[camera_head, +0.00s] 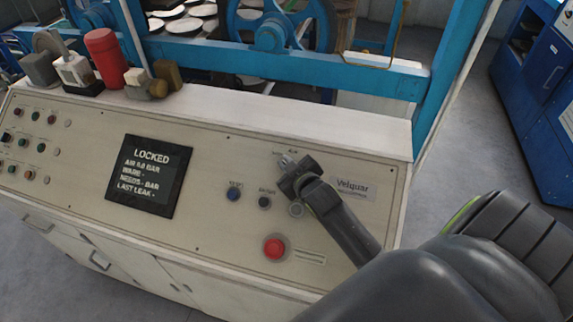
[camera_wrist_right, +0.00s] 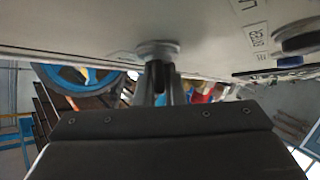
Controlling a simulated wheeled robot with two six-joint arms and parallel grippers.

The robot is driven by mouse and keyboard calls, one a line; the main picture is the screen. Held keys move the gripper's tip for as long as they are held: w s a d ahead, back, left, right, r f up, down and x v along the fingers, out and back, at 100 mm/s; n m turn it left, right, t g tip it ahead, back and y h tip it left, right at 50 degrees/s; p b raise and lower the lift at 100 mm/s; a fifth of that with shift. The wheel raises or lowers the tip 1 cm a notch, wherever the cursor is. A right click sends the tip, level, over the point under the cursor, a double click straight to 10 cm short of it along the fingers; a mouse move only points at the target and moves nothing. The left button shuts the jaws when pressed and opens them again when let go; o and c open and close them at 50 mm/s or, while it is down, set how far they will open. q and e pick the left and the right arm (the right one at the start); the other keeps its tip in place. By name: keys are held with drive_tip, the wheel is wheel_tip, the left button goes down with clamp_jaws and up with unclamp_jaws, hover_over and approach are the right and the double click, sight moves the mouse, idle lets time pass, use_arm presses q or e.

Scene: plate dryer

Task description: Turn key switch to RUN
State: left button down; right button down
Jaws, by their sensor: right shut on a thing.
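The key switch (camera_head: 283,161) is a small metal part near the top right of the sloped cream control panel (camera_head: 225,150). My right gripper (camera_head: 290,172) is at the switch, its dark fingers shut on the key and covering most of it. In the right wrist view the gripper (camera_wrist_right: 160,85) reaches up to a round metal collar (camera_wrist_right: 158,48) on the panel face. The key's angle is hidden by the fingers. The display (camera_head: 150,175) reads LOCKED in its top line. My left gripper is not in view.
A blue button (camera_head: 234,194), a dark button (camera_head: 264,202) and a red button (camera_head: 274,248) sit left of and below the gripper. A red cylinder (camera_head: 107,57) and small items stand on the panel's top ledge. A blue frame (camera_head: 330,72) rises behind.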

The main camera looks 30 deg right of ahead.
drive_tip(key=shift+s+f+m+h+b, duration=0.1)
drive_tip(key=shift+f+m+h+b, duration=0.4)
drive_tip(key=shift+m+h+b, duration=0.15)
drive_tip(key=m+g+h+b, duration=0.1)
drive_tip(key=m+h+b, duration=0.3)
drive_tip(key=m+b, duration=0.1)
drive_tip(key=m+g+h+b, duration=0.1)
drive_tip(key=m+h+b, duration=0.3)
drive_tip(key=b, duration=0.4)
drive_tip(key=shift+f+m, duration=0.2)
drive_tip(key=shift+m, duration=0.25)
drive_tip(key=shift+r+m+g+h+b, duration=0.2)
drive_tip(key=shift+m+g+h+b, duration=0.35)
drive_tip(key=shift+m+g+b, duration=0.75)
drive_tip(key=shift+t, duration=0.4)
drive_tip(key=c, duration=1.5)
unclamp_jaws()
drive_tip(key=shift+r, duration=0.2)
drive_tip(key=shift+r, duration=0.1)
